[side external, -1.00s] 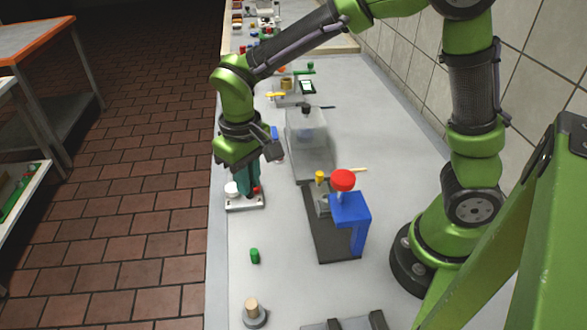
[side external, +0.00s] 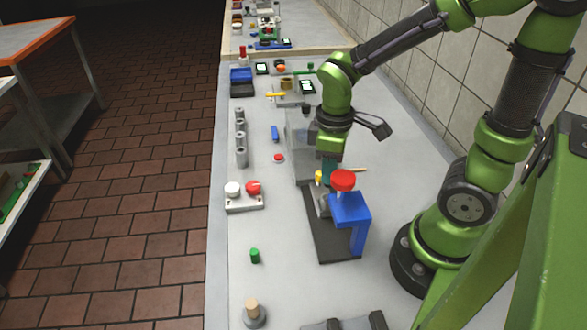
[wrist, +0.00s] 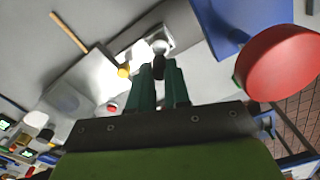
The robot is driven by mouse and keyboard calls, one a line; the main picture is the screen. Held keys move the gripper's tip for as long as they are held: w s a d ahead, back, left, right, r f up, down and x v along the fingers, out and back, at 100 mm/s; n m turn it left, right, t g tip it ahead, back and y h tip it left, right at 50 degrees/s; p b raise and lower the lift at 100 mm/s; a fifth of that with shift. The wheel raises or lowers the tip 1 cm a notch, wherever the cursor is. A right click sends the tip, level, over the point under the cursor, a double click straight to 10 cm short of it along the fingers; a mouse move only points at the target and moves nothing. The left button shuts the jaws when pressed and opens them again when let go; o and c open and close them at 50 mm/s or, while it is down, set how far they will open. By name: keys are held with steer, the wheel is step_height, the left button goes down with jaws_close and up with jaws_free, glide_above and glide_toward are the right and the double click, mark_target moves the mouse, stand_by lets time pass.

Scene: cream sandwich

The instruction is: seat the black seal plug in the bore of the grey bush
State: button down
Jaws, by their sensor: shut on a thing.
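My gripper (wrist: 160,85) is shut on a small dark piece (wrist: 158,70), which looks like the black seal plug, held between the teal fingertips. In the side external view my gripper (side external: 329,174) is low behind the blue press with the red knob, and the plug is hidden there. The grey bush (side external: 323,204) appears to be the metal cylinder on the dark base plate, partly covered by the press. In the wrist view a bright metal part (wrist: 155,38) lies just beyond the plug. I cannot tell whether they touch, and the bore is not clear.
The blue press (side external: 351,210) with its red knob (side external: 342,180) stands close beside my gripper. A yellow knob (wrist: 123,71) is on the other side. A clear box (side external: 298,135) stands behind.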

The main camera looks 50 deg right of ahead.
steer(key=shift+f, duration=2.4)
steer(key=shift+f, duration=0.1)
steer(key=c, duration=1.1)
jaws_free()
step_height(320, 180, up, 12)
steer(key=shift+f, duration=0.15)
steer(key=shift+r, duration=0.3)
step_height(320, 180, up, 6)
steer(key=s+a+m+t+y, duration=0.1)
steer(key=a+m+t+y, duration=0.1)
steer(key=m+t, duration=0.5)
steer(key=shift+s+a+m, duration=0.15)
steer(key=shift+a+m, duration=0.05)
steer(key=shift+m, duration=0.7)
